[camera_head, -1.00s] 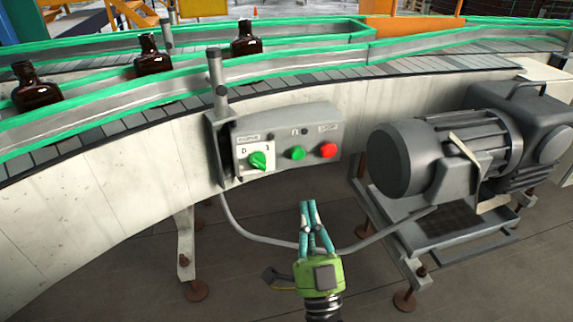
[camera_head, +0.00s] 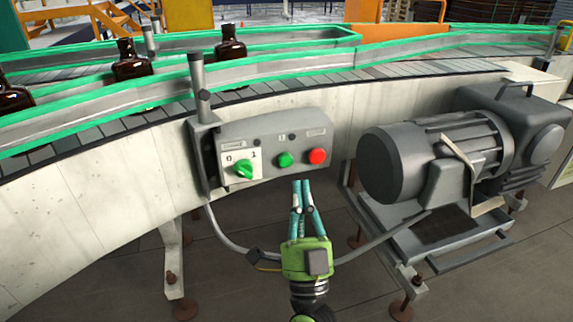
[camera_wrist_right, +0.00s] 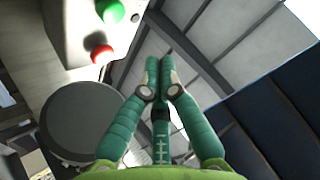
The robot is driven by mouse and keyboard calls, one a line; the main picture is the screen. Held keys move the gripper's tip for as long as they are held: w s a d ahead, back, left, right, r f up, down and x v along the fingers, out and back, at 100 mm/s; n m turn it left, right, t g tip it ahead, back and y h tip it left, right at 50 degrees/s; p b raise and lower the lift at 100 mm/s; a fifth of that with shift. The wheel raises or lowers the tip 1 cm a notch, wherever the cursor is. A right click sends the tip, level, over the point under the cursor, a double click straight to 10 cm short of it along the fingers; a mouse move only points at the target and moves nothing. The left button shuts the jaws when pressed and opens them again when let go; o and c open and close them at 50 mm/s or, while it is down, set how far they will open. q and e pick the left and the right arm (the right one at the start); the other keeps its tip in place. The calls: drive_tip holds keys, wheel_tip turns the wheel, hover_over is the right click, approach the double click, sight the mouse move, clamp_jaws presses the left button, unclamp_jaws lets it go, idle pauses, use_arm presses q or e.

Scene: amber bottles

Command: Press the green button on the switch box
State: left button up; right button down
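The grey switch box (camera_head: 262,146) is fixed to the side of the conveyor. Its green button (camera_head: 284,160) sits between a green rotary knob (camera_head: 243,169) on a white plate and a red button (camera_head: 317,156). My right gripper (camera_head: 301,184) is just below the box, its teal fingers pointing up and close together, apart from the buttons. In the right wrist view the fingertips (camera_wrist_right: 159,62) are side by side with nothing between them. There the green button (camera_wrist_right: 110,11) and red button (camera_wrist_right: 102,54) show at the upper left. My left gripper is not in view.
Amber bottles (camera_head: 131,66) stand on the conveyor (camera_head: 110,195) behind green rails. A large grey motor (camera_head: 420,160) stands on a frame to the right of the box. A grey cable (camera_head: 226,240) hangs below the box. Open floor lies below.

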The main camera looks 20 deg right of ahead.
sight(285, 160)
use_arm(q)
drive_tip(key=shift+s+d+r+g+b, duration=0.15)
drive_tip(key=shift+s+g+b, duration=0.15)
drive_tip(key=shift+b, duration=0.1)
use_arm(e)
drive_tip(key=shift+w+a, duration=0.1)
drive_tip(key=shift+w, duration=2.35)
drive_tip(key=shift+w, duration=0.15)
drive_tip(key=shift+w, duration=0.3)
drive_tip(key=shift+w, duration=0.4)
drive_tip(key=shift+s, duration=0.1)
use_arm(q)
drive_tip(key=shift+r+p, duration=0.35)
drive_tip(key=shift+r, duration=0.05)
use_arm(e)
drive_tip(key=shift+s, duration=0.75)
